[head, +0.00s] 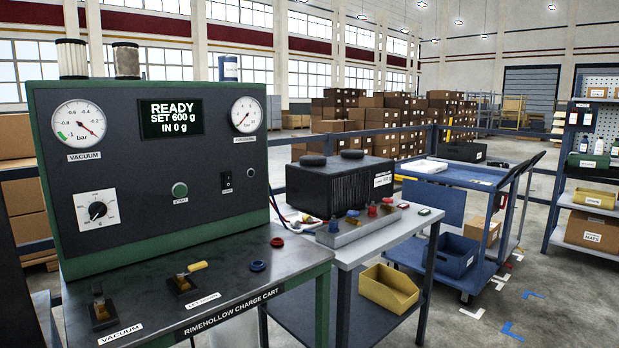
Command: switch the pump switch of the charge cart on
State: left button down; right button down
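The charge cart (200,318) stands at the left with a dark upright panel (150,185). A small black rocker switch (227,180) sits on the right part of the panel, with a white label (227,190) under it too small to read surely; it seems to be the pump switch. Which way the rocker is tipped is too small to tell. The display (171,117) reads READY, SET 600 g, IN 0 g. A green START button (180,190) is left of the switch. Neither of my grippers is in view.
Valve levers (102,305) and (184,280) stand on the cart's top, with red and blue caps near its right edge. A grey bench (385,240) with a black unit (330,185) is to the right, then a blue trolley (460,175). Space before the panel's switch is clear.

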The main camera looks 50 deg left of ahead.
aim_at(227, 183)
jog(key=u, duration=0.2)
jog(key=i, duration=1.15)
jog(key=u, duration=1.35)
jog(key=i, duration=0.5)
jog(key=u, duration=0.55)
